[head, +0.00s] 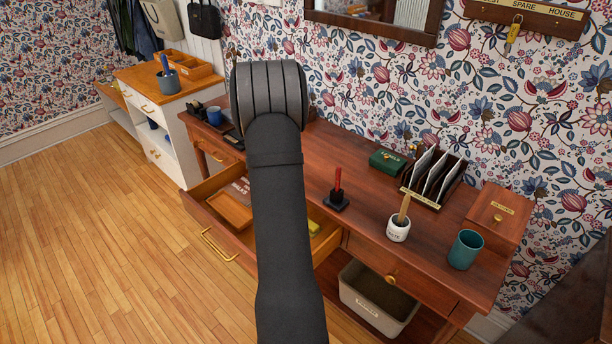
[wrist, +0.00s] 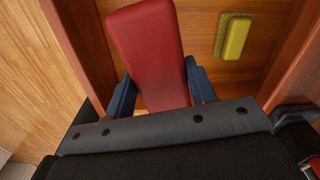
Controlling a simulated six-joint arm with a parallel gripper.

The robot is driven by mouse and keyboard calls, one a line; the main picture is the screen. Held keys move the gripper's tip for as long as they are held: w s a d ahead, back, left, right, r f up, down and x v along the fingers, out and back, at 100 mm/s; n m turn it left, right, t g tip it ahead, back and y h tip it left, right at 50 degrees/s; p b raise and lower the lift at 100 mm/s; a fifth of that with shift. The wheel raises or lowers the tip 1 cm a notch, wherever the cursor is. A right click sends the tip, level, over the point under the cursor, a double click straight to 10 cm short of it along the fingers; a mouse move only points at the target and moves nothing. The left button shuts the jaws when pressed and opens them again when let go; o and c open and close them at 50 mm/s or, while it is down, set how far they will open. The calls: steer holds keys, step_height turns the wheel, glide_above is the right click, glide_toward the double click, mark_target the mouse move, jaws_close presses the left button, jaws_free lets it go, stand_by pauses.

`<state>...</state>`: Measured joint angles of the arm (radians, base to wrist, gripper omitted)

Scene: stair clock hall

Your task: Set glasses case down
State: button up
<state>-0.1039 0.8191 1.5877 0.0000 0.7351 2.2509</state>
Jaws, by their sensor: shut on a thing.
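The glasses case (wrist: 146,40) is a long red box with rounded edges in the wrist view. My gripper (wrist: 160,88) is shut on it, with a dark blue finger along each side. The case's near end reaches down between the fingers, and its far end points up the picture. Below it is an open wooden drawer (wrist: 203,28), which also shows in the head view (head: 197,198). I cannot tell how far the case is above the drawer bottom. In the head view my arm hides the gripper and the case.
A yellow object (wrist: 236,38) lies in the drawer, right of the case. A wooden tray (head: 230,211) fills the drawer's left part. On the desk are a red-handled stamp (head: 338,188), a white pot (head: 398,231), a teal cup (head: 465,250) and a green box (head: 387,161).

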steer(key=w+d+r+n, duration=0.8)
steer(key=d+r+n, duration=0.3)
steer(key=n, duration=0.1)
steer(key=w+d+r+n, duration=0.8)
steer(key=d+r+n, duration=0.2)
steer(key=d+n, duration=0.25)
steer(key=n, duration=0.9)
glide_above(327, 178)
step_height(327, 178, down, 14)
steer(key=shift+s+f, duration=0.1)
steer(key=shift+f, duration=1.9)
steer(key=shift+f, duration=0.1)
steer(key=o, duration=1)
steer(key=shift+f, duration=0.1)
